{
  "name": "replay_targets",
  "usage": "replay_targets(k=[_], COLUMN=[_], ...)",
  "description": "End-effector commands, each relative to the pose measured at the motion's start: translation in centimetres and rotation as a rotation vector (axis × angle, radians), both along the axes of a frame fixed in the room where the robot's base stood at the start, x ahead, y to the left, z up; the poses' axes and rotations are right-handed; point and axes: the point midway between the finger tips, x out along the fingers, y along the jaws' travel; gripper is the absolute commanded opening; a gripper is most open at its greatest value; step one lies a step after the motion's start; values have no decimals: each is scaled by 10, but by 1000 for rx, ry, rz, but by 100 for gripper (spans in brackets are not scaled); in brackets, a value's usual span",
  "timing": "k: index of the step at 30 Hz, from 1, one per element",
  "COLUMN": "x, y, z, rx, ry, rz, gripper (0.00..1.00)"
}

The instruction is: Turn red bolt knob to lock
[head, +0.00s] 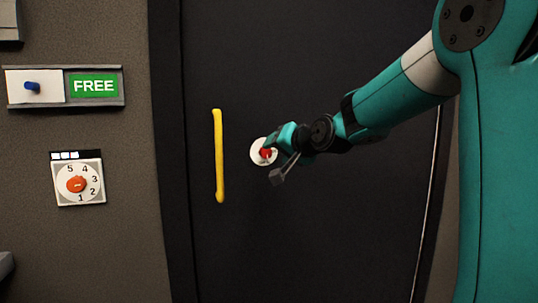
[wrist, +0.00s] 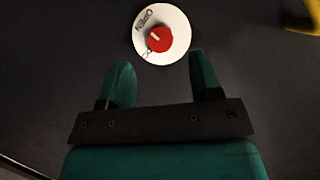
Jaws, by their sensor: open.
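The red bolt knob (head: 265,153) sits on a round white plate (head: 257,158) on the dark door, right of the yellow handle. In the wrist view the knob (wrist: 159,38) has a pale pointer mark slanting to its upper left, and the plate (wrist: 177,22) shows the word OPEN at upper left and another, partly readable label at lower left. My gripper (wrist: 160,72) is open and empty. The knob lies just beyond the fingertips, roughly midway between them in the picture. In the head view my gripper (head: 277,157) partly covers the plate's right side.
A vertical yellow handle (head: 219,155) stands on the dark door (head: 300,50); its end shows at the wrist view's upper right (wrist: 303,22). On the left wall are a slider panel (head: 36,86) with a green FREE sign (head: 93,86) and a numbered dial (head: 77,184).

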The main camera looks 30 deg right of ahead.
Motion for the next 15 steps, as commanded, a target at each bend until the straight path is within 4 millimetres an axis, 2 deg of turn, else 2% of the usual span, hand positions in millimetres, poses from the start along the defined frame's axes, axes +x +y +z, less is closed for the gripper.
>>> replay_targets(k=[1,6,10,15], x=[11,36,46,50], y=[0,-1,-1,-2], z=[-4,-11,-14,-15], rx=[1,0,0,0], ry=[1,1,0,-1], rz=[2,1,0,-1], gripper=[59,59,59,59])
